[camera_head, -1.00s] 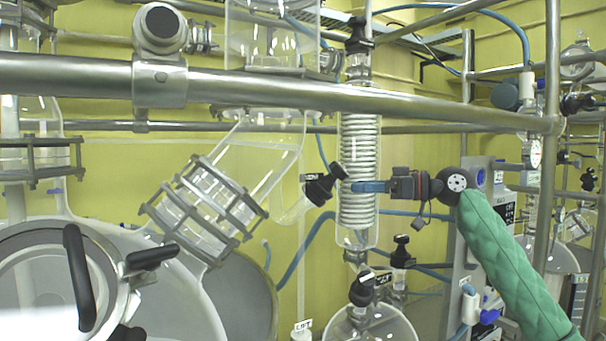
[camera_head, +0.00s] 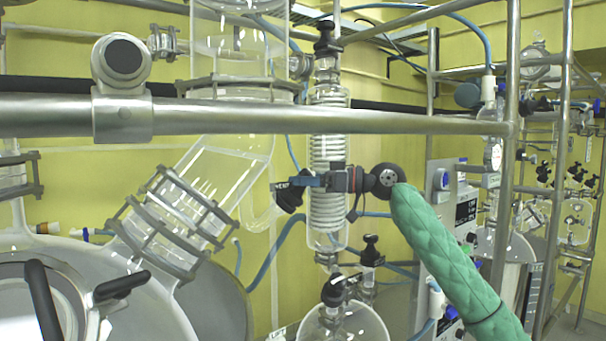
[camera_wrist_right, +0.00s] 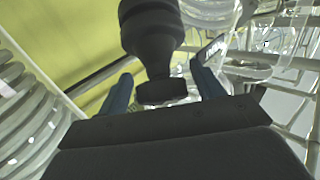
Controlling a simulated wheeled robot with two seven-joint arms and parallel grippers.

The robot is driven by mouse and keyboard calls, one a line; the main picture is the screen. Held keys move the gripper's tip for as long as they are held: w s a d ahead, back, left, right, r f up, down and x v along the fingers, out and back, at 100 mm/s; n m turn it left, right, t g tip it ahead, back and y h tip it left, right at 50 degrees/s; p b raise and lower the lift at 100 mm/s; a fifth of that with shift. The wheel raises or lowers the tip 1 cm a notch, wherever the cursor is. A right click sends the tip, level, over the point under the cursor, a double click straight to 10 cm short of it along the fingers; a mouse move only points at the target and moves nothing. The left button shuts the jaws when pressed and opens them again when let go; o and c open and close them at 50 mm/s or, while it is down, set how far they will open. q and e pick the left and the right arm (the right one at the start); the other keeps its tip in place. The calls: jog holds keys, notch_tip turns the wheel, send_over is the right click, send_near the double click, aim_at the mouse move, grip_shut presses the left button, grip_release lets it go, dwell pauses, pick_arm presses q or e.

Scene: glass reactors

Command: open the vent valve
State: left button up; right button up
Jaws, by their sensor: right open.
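The vent valve's black knob (camera_head: 289,197) sits on a glass side branch left of the coiled condenser, beside a small label reading VENT. My right gripper (camera_head: 300,181) reaches in from the right, in front of the condenser, with its blue fingers at the knob. In the right wrist view, the black knob (camera_wrist_right: 153,35) comes down between the two blue fingers of the right gripper (camera_wrist_right: 163,88). The fingers are apart, one on each side, with gaps visible. The head view does not show clearly whether they touch the knob. My left gripper is not in view.
The glass condenser (camera_head: 327,215) with a white coil stands right behind my right gripper. A thick steel rail (camera_head: 300,119) crosses above. A large glass reactor with a clamped neck (camera_head: 170,225) is at the left. Another black valve (camera_head: 334,290) is lower down.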

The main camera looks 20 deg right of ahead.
jog(key=shift+w+a, duration=0.2)
jog(key=shift+a, duration=0.2)
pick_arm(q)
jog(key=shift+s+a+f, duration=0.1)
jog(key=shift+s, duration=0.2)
pick_arm(e)
jog(key=shift+d, duration=0.1)
jog(key=shift+c, duration=0.5)
jog(key=shift+s, duration=0.1)
jog(key=c, duration=0.9)
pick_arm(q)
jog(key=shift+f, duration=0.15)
